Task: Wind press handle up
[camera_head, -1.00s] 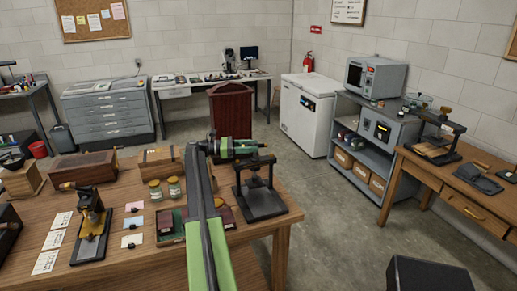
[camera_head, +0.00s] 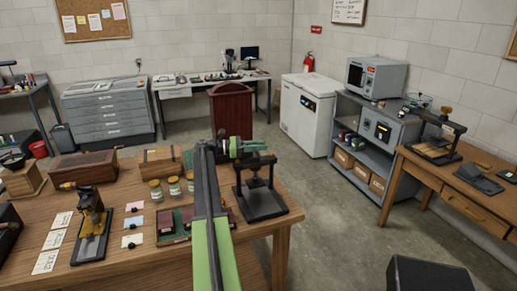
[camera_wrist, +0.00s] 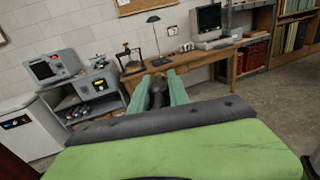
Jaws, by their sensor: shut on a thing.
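A small black press (camera_head: 262,203) stands upright on the wooden table's right end, with a dark flat base and a frame carrying its screw. My gripper (camera_head: 250,147) is at the top of this press, its green fingers level with the upper end of the frame. In the wrist view the two green fingers (camera_wrist: 160,92) are closed around a dark, narrow part, the press handle (camera_wrist: 157,96). Most of the handle is hidden by the fingers, so its exact angle cannot be told.
The wooden table (camera_head: 150,258) holds several jars (camera_head: 157,190), boxes and cards left of my arm. Another press (camera_head: 440,138) is on the right-hand table (camera_head: 455,185). Floor between the tables is clear.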

